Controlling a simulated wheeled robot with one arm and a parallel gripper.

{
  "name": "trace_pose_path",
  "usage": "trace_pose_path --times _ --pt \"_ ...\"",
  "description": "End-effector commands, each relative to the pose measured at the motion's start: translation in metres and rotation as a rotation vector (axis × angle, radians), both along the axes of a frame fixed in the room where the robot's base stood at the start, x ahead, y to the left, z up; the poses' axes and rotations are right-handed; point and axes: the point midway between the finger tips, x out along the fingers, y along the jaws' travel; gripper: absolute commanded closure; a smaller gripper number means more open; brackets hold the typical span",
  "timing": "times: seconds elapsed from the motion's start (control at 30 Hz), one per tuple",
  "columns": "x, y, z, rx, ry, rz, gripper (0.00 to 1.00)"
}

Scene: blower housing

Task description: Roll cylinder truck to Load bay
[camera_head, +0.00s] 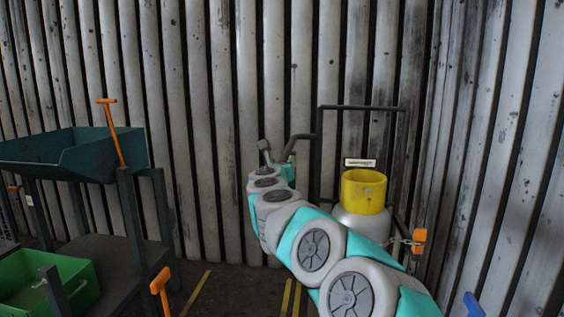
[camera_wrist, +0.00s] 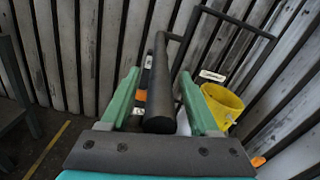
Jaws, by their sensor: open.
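The cylinder truck (camera_head: 319,150) has a dark tubular frame and stands upright against the corrugated wall, right of centre in the head view. It carries a pale cylinder (camera_head: 358,222) with a yellow collar (camera_head: 364,192); the collar also shows in the wrist view (camera_wrist: 226,103). My arm hides the truck's lower part and wheels. In the wrist view, my gripper (camera_wrist: 158,76) is open, its two green fingers on either side of the truck's dark handle grip (camera_wrist: 161,95). I cannot tell whether they touch it. No marked Load bay is recognisable.
At left stand a dark teal bin cart (camera_head: 95,153) with an orange-topped lever (camera_head: 112,130) and a green crate (camera_head: 75,275). Yellow lines (camera_head: 196,293) mark the dark floor. An orange piece (camera_head: 419,240) with a chain hangs beside the cylinder. The wall closes off the back.

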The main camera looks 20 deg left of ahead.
Motion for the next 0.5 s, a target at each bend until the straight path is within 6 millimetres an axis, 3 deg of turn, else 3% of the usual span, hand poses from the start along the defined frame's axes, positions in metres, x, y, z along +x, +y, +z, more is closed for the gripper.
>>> trace_pose_path --times 0.13,0.5 --pt "-0.0003 0.0002 -0.0003 0.0 0.0 0.001 0.38" --pt "-0.0004 0.0004 -0.0002 0.0 0.0 0.001 0.8"
